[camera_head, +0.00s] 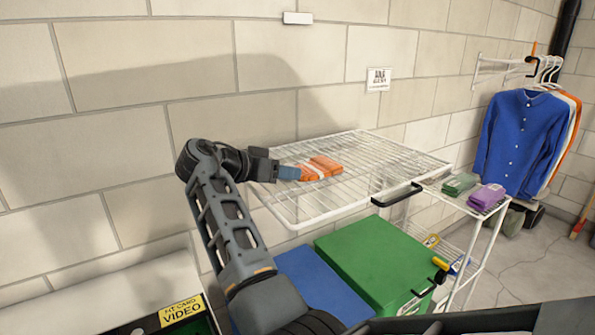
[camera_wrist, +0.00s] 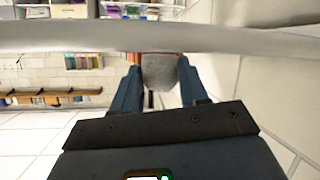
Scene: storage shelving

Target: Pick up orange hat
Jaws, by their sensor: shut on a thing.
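The orange hat (camera_head: 309,173) shows as an orange, folded-looking shape with a pale band, at the left part of the white wire rack (camera_head: 385,165). A second orange piece (camera_head: 327,163) lies right beside it; I cannot tell whether both are one thing. My gripper (camera_head: 289,173) reaches in from the left and is shut on the near end of the orange hat. In the wrist view, a grey, rounded part with a little orange at its top (camera_wrist: 160,72) sits between the two blue fingers. Most of the hat is hidden there behind a pale bar.
A green box (camera_head: 370,255) and a blue box (camera_head: 312,277) stand below the rack. A green folded item (camera_head: 459,184) and a purple one (camera_head: 487,196) lie on a lower shelf at right. Shirts (camera_head: 520,135) hang further right. The block wall is close behind the rack.

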